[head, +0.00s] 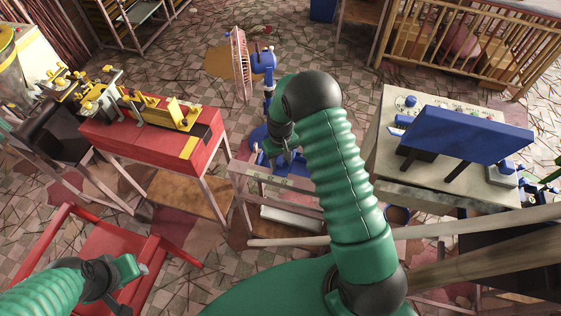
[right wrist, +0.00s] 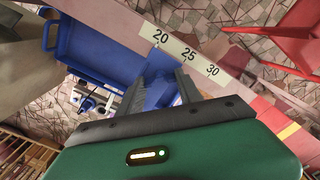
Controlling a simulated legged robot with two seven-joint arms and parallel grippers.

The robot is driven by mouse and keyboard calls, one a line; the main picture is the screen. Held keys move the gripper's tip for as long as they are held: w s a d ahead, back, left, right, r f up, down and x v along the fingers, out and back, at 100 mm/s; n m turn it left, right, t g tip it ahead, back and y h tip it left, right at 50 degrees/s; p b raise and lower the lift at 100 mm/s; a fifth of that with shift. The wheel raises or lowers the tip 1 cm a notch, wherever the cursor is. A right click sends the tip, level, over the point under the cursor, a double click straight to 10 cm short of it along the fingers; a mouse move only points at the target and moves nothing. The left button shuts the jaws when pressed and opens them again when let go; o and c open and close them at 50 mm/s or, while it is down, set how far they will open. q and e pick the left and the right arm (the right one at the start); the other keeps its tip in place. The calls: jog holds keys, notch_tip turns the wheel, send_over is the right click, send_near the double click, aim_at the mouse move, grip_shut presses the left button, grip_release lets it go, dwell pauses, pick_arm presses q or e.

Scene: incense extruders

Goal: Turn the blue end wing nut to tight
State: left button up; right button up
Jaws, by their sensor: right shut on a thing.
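My right gripper (head: 288,152) is over the near end of the small middle table. In the right wrist view, its two dark fingers (right wrist: 163,82) are shut on a blue part (right wrist: 160,93), which fits the blue end wing nut. Fingers and gripper body cover most of it, so its wing shape and turn angle cannot be made out. In the head view, my arm and gripper hide it. My left gripper (head: 139,267) is empty at the lower left, above a red chair, and its finger gap is not clear.
A blue tray (right wrist: 88,55) lies beside the right gripper, along a scale strip (right wrist: 188,54) marked 20, 25, 30. A red table (head: 108,133) with yellow clamps stands left. A table with a blue panel (head: 460,133) stands right. A blue stand (head: 264,62) is behind.

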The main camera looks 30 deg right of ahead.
jog(key=m, duration=0.4)
jog(key=shift+m, duration=2.2)
jog(key=o, duration=1.4)
notch_tip(320, 180, up, 17)
jog(key=shift+w+f+b, duration=0.1)
jog(key=shift+f+b, duration=0.05)
jog(key=shift+b, duration=0.9)
